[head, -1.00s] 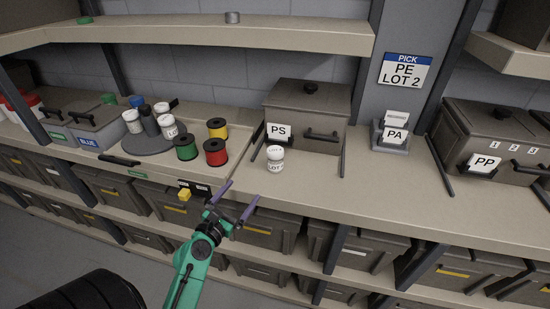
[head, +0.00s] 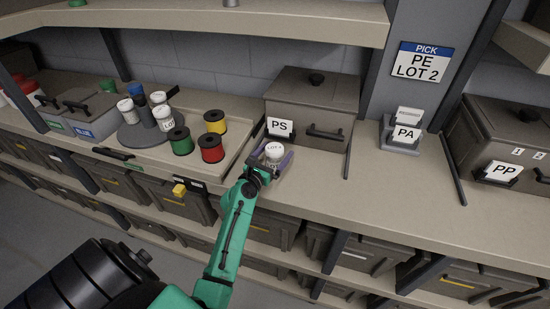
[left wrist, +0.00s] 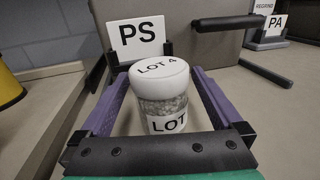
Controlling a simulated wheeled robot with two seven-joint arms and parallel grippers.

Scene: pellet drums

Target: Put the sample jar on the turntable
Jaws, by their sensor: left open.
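The sample jar (head: 273,150) stands upright on the shelf in front of the PS drum. In the left wrist view the jar (left wrist: 162,98) has a white lid reading LOT 4, a clear body with grey pellets and a white label. My left gripper (head: 271,158) is open, with its purple fingers on either side of the jar; a gap shows beside the jar in the left wrist view (left wrist: 160,95). My right gripper is not in view.
Green (head: 180,140), yellow (head: 215,121) and red (head: 211,148) spools stand between the turntable and the jar. The PS drum (head: 313,105) is behind the jar. A raised tray edge (head: 240,143) runs left of the jar.

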